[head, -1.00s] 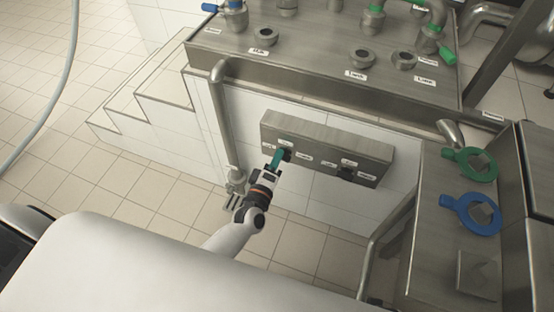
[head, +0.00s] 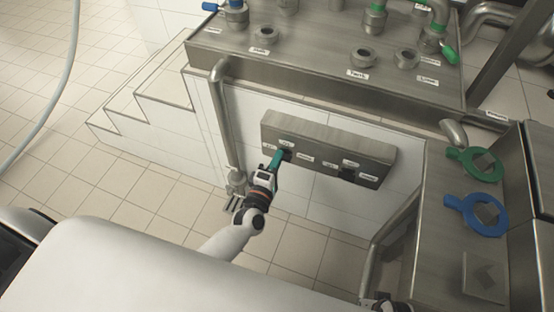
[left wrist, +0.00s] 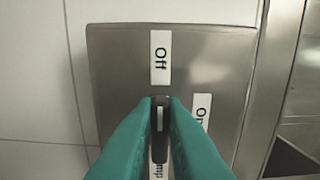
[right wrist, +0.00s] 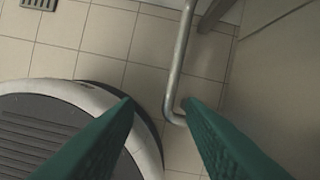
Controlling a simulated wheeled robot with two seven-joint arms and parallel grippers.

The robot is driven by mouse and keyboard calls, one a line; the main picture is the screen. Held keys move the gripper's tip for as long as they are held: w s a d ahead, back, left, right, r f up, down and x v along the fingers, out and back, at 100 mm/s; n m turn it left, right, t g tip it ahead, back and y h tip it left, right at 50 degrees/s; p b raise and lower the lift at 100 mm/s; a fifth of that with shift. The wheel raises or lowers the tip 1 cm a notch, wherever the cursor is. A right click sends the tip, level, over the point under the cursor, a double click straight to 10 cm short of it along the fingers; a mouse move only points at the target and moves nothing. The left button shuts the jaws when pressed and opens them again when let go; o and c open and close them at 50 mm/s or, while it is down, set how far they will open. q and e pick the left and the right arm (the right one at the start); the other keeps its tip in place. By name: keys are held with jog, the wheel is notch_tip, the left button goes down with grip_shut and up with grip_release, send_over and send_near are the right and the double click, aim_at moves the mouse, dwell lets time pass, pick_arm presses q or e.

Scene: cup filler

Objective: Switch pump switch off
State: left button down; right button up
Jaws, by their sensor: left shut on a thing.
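The steel switch panel (head: 325,137) is fixed to the white tiled wall, and it fills much of the left wrist view (left wrist: 115,80). My left gripper (head: 279,155) has its green fingers at the panel's left switch. In the left wrist view the fingers are shut on the black pump switch (left wrist: 160,128), one on each side. The switch's white mark points up at the "Off" label (left wrist: 160,57). The "On" label (left wrist: 201,110) is to its right. A lower label, ending in "mp", is mostly hidden by the fingers. My right gripper (right wrist: 158,103) is open and empty above the floor.
A second switch (head: 348,172) sits further right on the panel. A vertical pipe (head: 224,125) stands left of the panel. A steel counter (head: 435,235) holds a green ring (head: 474,164) and a blue ring (head: 476,214).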

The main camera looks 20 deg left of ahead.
pick_arm(q)
jog(key=c, duration=1.5)
grip_release()
